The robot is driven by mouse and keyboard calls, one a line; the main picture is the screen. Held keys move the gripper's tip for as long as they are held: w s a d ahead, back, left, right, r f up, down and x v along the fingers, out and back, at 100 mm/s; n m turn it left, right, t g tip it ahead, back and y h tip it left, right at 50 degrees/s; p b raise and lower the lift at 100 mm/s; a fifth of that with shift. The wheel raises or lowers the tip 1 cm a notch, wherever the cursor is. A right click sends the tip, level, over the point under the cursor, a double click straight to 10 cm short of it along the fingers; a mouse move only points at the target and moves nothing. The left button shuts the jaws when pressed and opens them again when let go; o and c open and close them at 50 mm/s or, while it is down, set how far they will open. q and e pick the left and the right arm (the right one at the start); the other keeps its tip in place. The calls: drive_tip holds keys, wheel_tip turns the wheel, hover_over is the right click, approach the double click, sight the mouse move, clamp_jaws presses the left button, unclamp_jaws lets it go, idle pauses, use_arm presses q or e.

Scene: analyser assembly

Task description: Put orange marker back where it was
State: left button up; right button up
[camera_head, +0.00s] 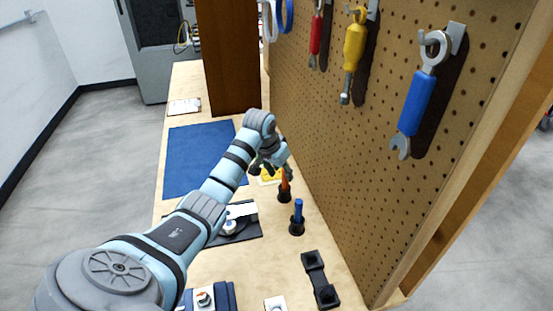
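The orange marker (285,184) stands nearly upright at a small black holder (284,196) on the bench, near the foot of the pegboard. Its lower end meets the holder; I cannot tell how deep it sits. My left gripper (273,168) points down just behind and left of the marker's upper end. One dark finger is right by the marker's top, but I cannot tell whether it touches. The finger gap is too small and partly hidden to read. My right gripper is out of view.
A blue marker (298,210) stands in a similar holder nearby. A yellow item (271,175) lies behind the orange marker. The pegboard (340,150) with hanging tools walls off the right. A blue mat (190,160) lies clear at the left. A black double-ended part (320,279) lies in front.

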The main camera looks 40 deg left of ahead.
use_arm(q)
drive_tip(key=p+v, duration=0.1)
drive_tip(key=v, duration=0.5)
drive_tip(key=shift+r, duration=0.35)
drive_tip(key=shift+s, duration=0.2)
